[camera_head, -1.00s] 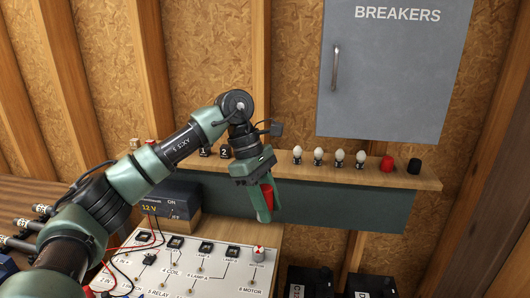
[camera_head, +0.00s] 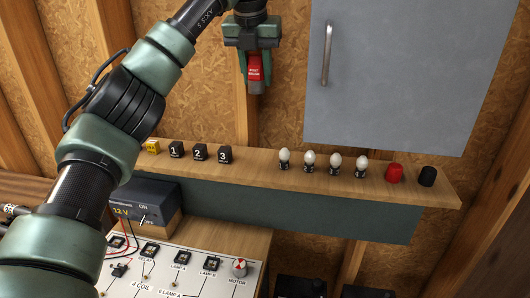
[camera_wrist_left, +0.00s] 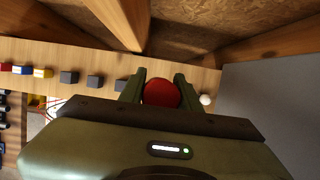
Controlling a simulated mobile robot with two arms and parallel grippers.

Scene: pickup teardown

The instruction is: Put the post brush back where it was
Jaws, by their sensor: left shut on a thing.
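My left gripper (camera_head: 254,72) is shut on the post brush (camera_head: 255,68), a red piece with a small white label and a darker lower end. It holds the brush above the wooden shelf (camera_head: 262,163), in front of the chipboard wall. In the left wrist view the brush shows as a round red top (camera_wrist_left: 161,93) between the two green fingers (camera_wrist_left: 160,88), with the shelf beyond it. My right gripper is in neither view.
On the shelf stand black blocks 1, 2 and 3 (camera_head: 199,152), several white bulbs (camera_head: 309,159), a red cap (camera_head: 394,173) and a black cap (camera_head: 427,176). A grey breaker cabinet (camera_head: 390,80) hangs at right. A 12 V supply (camera_head: 143,208) and switch panel (camera_head: 180,275) sit below.

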